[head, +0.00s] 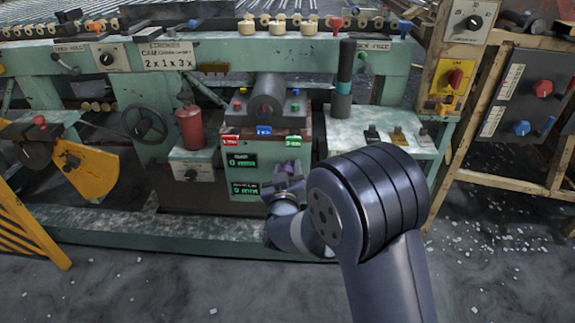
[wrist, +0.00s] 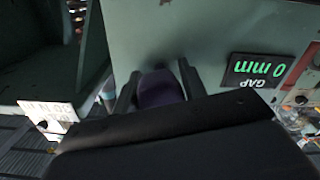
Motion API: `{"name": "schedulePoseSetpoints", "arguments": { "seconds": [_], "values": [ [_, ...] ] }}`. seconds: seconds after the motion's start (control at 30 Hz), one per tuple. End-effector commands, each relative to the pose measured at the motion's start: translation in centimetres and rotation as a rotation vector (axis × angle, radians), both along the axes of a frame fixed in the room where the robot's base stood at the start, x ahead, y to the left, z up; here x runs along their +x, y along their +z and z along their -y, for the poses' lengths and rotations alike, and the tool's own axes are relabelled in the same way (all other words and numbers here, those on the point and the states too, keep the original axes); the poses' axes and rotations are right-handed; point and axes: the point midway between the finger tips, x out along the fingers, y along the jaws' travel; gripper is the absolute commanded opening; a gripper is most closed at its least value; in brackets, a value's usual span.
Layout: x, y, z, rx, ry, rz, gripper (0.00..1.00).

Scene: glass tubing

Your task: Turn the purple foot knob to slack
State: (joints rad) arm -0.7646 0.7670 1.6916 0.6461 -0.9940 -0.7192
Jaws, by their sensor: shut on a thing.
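The purple foot knob (head: 291,167) is on the front of the green machine cabinet (head: 243,202), to the right of the lower displays. In the head view my gripper (head: 284,178) hides most of it. In the wrist view the purple knob (wrist: 158,90) sits between the two dark fingers of my gripper (wrist: 156,84), one on each side. The gripper is shut on the knob. The knob's pointer or scale cannot be seen.
The GAP display (wrist: 256,70) reads 0 mm beside the knob. Above it, red, blue and green labels (head: 263,131) line a ledge. A white box (head: 194,168) stands left; a pale shelf with small switches (head: 398,136) is right. The floor in front is open.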

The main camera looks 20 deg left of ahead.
Motion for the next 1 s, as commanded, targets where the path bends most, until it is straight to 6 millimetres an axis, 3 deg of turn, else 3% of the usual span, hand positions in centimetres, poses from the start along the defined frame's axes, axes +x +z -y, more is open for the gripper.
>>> {"name": "schedulePoseSetpoints", "arguments": {
  "seconds": [1.0],
  "values": [
    [-0.01,0.32,-0.09,-0.941,0.002,0.228,0.17]
  ]
}}
